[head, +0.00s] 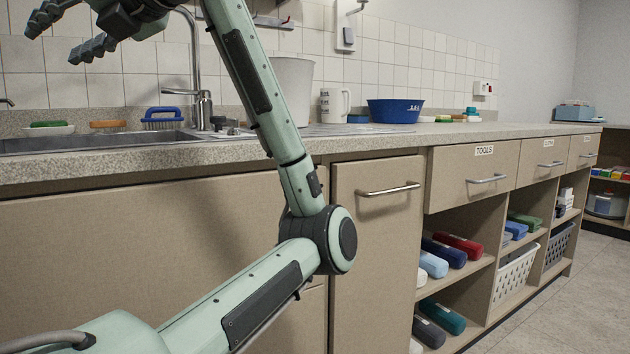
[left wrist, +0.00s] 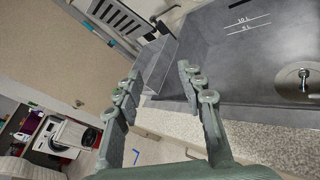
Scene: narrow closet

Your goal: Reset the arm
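My left arm (head: 258,95) comes in from the bottom left, bends at a dark round joint, and rises across the counter front. Its upper link passes in front of the counter and a white bucket. My left gripper (head: 52,44) is at the upper left, in front of the tiled wall and above the sink. Its two grey-green fingers are spread and nothing is between them. The left wrist view also shows the open fingers (left wrist: 160,82), with the counter edge and the sink basin beyond them. My right gripper is in neither view.
The sink (head: 100,141) has a tall faucet (head: 196,75) close to the gripper's right. Brushes stand on the sink's back ledge. A white bucket (head: 293,85), a jug (head: 335,104) and a blue basin (head: 395,111) stand on the counter. Open shelves (head: 487,262) are at right; floor there is clear.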

